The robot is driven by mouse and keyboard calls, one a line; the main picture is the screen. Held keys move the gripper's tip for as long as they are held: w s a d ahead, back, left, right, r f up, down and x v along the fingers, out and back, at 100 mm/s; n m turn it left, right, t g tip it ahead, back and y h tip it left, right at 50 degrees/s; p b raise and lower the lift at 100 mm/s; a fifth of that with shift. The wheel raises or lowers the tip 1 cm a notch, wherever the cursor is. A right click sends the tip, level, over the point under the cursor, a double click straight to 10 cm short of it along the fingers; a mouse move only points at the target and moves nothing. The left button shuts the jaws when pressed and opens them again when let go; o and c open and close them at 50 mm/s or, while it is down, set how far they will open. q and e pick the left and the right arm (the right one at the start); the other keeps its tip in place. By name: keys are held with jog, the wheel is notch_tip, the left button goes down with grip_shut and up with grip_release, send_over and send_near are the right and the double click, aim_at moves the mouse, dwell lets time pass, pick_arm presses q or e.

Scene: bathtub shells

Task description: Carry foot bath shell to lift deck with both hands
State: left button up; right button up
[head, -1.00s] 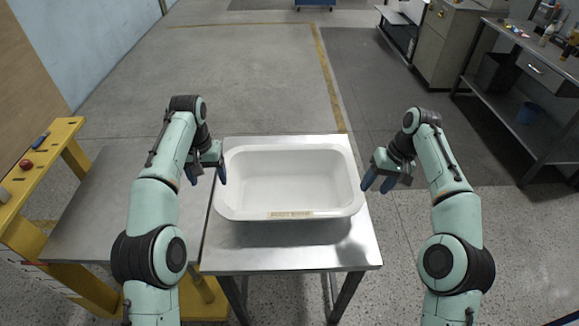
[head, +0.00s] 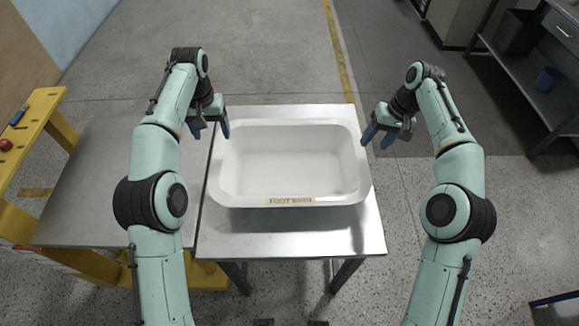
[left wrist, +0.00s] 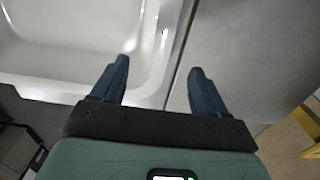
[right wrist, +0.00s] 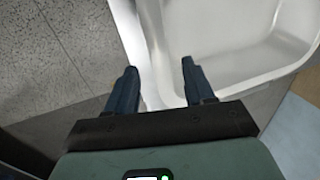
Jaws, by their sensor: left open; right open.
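The foot bath shell (head: 290,165) is a white open tub with a tan label reading FOOT BATH on its near rim. It sits on a steel table (head: 290,240). My left gripper (head: 212,132) is open at the shell's left rim, near its far corner; in the left wrist view its blue fingers (left wrist: 160,80) point toward the rim, one on each side of it. My right gripper (head: 378,138) is open by the right rim; in the right wrist view its fingers (right wrist: 158,85) point toward the shell wall. I cannot tell whether any finger touches. I cannot make out which surface is the lift deck.
A grey flat surface (head: 100,200) adjoins the table on the left, beside a yellow frame (head: 60,125) holding small items. The floor beyond the table is open.

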aim_at(221, 155)
pick_arm(q)
notch_tip(221, 155, down, 12)
jog(key=shift+r, duration=0.1)
pick_arm(e)
jog(key=x, duration=1.1)
jog(key=shift+a+f, duration=0.15)
jog(key=shift+f, duration=0.25)
pick_arm(q)
jog(key=c, duration=1)
pick_arm(e)
grip_shut()
pick_arm(q)
grip_shut()
jog(key=shift+d, duration=0.15)
pick_arm(e)
jog(key=shift+a+r, duration=0.1)
jog(key=shift+a, duration=0.05)
pick_arm(q)
jog(key=shift+r, duration=0.1)
